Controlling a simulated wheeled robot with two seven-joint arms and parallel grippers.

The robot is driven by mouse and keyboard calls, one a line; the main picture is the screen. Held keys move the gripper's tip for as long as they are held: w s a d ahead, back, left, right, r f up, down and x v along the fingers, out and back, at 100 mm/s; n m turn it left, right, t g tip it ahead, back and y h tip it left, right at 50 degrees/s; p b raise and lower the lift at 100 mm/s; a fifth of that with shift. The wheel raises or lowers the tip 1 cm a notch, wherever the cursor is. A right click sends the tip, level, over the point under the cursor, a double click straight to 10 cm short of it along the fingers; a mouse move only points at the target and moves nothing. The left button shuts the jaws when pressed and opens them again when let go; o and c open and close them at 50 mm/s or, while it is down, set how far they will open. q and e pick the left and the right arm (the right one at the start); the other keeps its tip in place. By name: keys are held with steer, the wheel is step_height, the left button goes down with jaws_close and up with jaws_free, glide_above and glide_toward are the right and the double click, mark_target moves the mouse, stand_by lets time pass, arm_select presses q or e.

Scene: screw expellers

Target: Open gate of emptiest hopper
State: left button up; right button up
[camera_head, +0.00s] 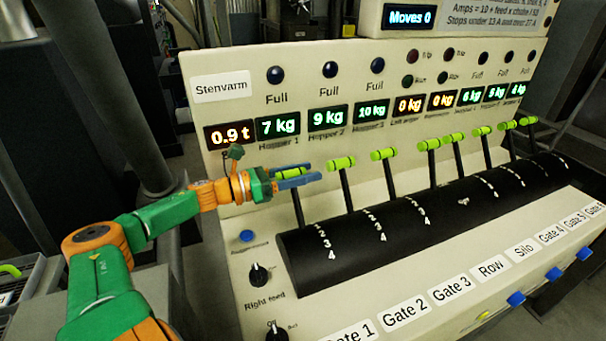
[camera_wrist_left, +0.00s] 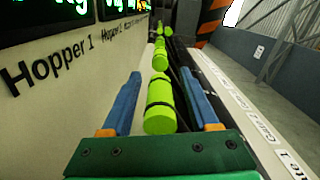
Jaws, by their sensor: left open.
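The panel has a row of weight displays. Hopper 1 (camera_head: 278,125) reads 7 kg, Hopper 2 (camera_head: 328,117) 9 kg and Hopper 3 (camera_head: 371,110) 10 kg. The far-right green displays seem to read 6, 5 and 4 kg (camera_head: 517,90), with the last digit small. A row of black levers with green handles stands in a black drum; the rightmost handle (camera_head: 528,121) is far from me. My left gripper (camera_head: 312,174) is open at the leftmost lever's handle (camera_head: 287,173). In the left wrist view its blue fingers straddle this handle (camera_wrist_left: 160,104), apart from it. My right gripper is out of view.
Two orange displays read 0 kg (camera_head: 409,104). Labels from Gate 1 to Gate 3, Row, Silo and Gate 4 onward line the front ledge (camera_head: 405,313). Knobs (camera_head: 259,274) and a blue button (camera_head: 247,237) sit at lower left. The counter reads Moves 0 (camera_head: 410,17).

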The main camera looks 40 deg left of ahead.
arm_select(q)
jaws_close()
stand_by(1.3)
